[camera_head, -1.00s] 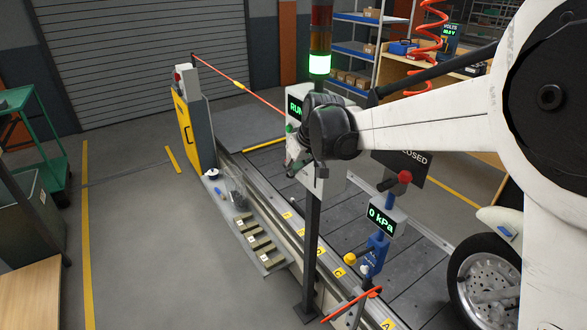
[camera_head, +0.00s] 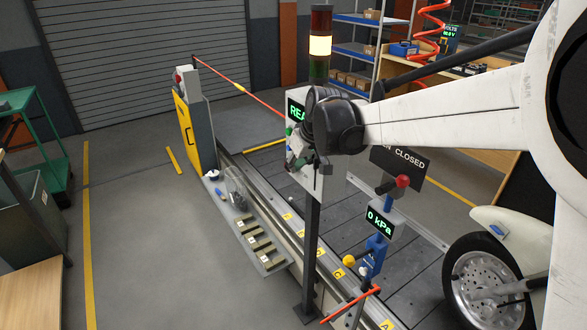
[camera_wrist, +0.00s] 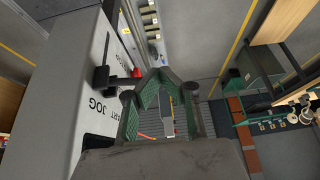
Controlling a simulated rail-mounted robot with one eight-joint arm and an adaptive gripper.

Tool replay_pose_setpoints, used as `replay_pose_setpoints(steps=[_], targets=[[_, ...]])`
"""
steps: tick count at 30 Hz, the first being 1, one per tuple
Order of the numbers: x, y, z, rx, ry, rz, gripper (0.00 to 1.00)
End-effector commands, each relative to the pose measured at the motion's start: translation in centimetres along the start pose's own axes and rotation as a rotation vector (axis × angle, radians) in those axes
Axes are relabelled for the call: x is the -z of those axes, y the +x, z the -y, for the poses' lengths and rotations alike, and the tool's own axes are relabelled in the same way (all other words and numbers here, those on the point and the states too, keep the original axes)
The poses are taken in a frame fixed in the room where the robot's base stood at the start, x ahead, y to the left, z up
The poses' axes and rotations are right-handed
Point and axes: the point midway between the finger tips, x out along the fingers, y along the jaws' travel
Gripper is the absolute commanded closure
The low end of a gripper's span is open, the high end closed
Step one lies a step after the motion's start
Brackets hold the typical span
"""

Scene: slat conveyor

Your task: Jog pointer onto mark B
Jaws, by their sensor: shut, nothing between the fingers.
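My gripper (camera_head: 303,163) is shut and empty, close in front of the control box (camera_head: 334,187) on its post. In the wrist view, my gripper (camera_wrist: 160,78) is beside the box face (camera_wrist: 75,65), which carries a JOG label, a black lever (camera_wrist: 103,79) and a red button (camera_wrist: 137,72). Contact with a control cannot be made out. The box's display (camera_head: 296,110) reads "REA", partly hidden. I cannot make out mark B. An orange-red bar (camera_head: 351,303) lies near A; I cannot tell whether it is the pointer.
The stack light (camera_head: 320,45) shows its middle lamp lit. A wheel (camera_head: 483,276) stands on the conveyor at right. A blue fixture with a "0 kPa" display (camera_head: 380,223) stands by the rail. A parts tray (camera_head: 272,265) runs along the left side.

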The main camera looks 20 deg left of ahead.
Motion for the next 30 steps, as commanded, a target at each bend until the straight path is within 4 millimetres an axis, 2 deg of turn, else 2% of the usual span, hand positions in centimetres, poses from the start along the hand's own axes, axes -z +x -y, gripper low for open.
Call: replay_pose_setpoints(steps=[1, 15, 21, 30], targets=[[0.2, -1.4, 0.0, -0.001, 0.001, 0.0, 1.0], [0.0, -9.2, 0.5, 0.0, 0.002, 0.0, 1.0], [0.1, -10.5, 0.6, 0.0, 0.001, 0.0, 1.0], [0.1, -10.6, 0.6, 0.0, 0.001, 0.0, 1.0]])
